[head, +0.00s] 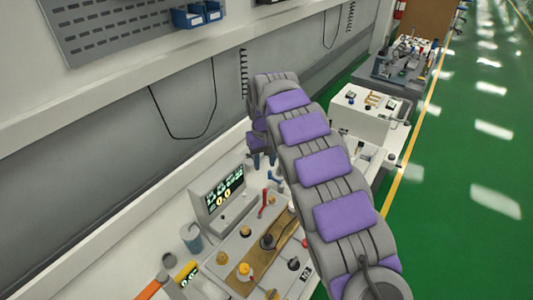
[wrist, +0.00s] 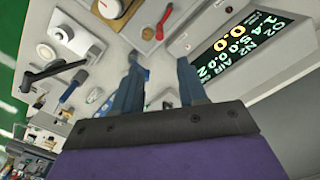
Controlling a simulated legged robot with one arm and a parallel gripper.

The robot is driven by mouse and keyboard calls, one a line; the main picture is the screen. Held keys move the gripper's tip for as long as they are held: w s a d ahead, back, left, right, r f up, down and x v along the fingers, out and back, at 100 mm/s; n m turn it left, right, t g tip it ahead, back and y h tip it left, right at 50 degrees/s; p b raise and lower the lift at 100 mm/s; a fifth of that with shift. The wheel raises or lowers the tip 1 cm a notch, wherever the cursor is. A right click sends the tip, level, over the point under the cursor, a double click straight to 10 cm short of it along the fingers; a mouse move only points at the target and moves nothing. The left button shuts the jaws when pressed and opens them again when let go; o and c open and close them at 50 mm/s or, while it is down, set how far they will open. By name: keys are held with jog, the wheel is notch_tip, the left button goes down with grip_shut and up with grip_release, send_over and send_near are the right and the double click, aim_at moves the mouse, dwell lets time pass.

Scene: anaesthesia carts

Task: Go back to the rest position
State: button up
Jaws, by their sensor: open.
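My arm with purple pads reaches from the lower right up across the middle of the head view. My gripper (wrist: 158,82) shows in the wrist view with two blue-grey fingers spread apart and nothing between them. In the head view the gripper (head: 263,160) is partly hidden by the arm, above the cart top. The fingers point toward a cart panel with a lit display (head: 224,198), which also shows in the wrist view (wrist: 232,50). A red-handled part (wrist: 164,22) stands on the panel beyond the fingers, apart from them.
A wooden strip (head: 262,252) with knobs lies on the nearest cart. A grey cylinder (head: 191,237) stands at its left. More carts (head: 362,115) stand further back. A pegboard with blue bins (head: 188,18) hangs on the wall. Green floor (head: 460,190) is clear at right.

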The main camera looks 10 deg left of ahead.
jog(key=s+d+r+m, duration=0.2)
jog(key=s+d+r, duration=0.3)
jog(key=s+d, duration=0.4)
jog(key=s+d+r+m, duration=0.2)
jog(key=s+d+r, duration=0.4)
jog(key=d, duration=0.5)
jog(key=s+d+f, duration=0.2)
jog(key=s, duration=0.7)
jog(key=s+d+f+m+g, duration=0.1)
jog(key=s+d, duration=0.2)
jog(key=s, duration=0.7)
jog(key=s+d+f+m, duration=0.1)
jog(key=s+d+f, duration=0.1)
jog(key=s, duration=0.8)
jog(key=shift+s+d+f+g, duration=0.2)
jog(key=shift+f+g, duration=0.1)
jog(key=shift+g, duration=0.1)
